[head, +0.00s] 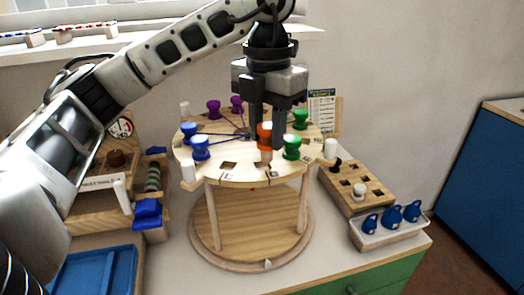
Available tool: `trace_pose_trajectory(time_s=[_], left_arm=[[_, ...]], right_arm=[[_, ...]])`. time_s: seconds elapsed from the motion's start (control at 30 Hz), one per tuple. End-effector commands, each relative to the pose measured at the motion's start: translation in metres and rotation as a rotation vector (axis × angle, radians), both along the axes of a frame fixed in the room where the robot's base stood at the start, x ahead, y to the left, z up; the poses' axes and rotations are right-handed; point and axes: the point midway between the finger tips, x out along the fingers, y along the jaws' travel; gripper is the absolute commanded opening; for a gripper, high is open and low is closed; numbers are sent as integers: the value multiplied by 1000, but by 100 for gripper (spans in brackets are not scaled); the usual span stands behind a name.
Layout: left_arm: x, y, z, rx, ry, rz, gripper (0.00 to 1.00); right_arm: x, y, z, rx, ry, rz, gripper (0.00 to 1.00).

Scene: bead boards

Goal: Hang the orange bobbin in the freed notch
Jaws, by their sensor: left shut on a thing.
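My left gripper (265,143) points down over the round wooden stand (225,172). It is shut on the orange bobbin (265,130), which it holds at or just above the stand's top; I cannot tell whether the bobbin touches it. Dark square notches (229,165) show along the near rim with no bobbin in them. Green bobbins (292,147), blue bobbins (200,148) and purple bobbins (213,108) sit around the rim, with threads running to the middle. The gripper hides part of the stand's centre. My right gripper is not in view.
A wooden block with holes (345,185) and a white tray (392,232) of blue pieces are at right. A blue tray (97,272) and a wooden rack are at left. The stand's lower shelf (245,225) is clear.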

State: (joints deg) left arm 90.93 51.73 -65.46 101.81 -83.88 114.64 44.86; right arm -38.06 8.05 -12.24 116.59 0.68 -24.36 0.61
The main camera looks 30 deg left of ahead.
Motion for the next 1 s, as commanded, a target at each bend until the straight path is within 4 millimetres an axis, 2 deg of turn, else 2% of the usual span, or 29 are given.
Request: trace_pose_trajectory(time_s=[0.17,0.33,0.7,0.73,0.8,1.0], left_arm=[[-6,9,-13,1,1,2,7],[-5,7,-37,1,1,1,7],[-5,7,-44,-1,-1,1,7],[-5,7,-44,-1,-1,1,33],[-5,7,-43,0,-1,1,52],[-5,7,-43,0,-1,1,52]], right_arm=[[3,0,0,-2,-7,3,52],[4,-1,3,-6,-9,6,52],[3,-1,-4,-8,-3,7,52],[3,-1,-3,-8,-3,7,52],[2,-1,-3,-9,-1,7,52],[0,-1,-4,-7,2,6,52]])
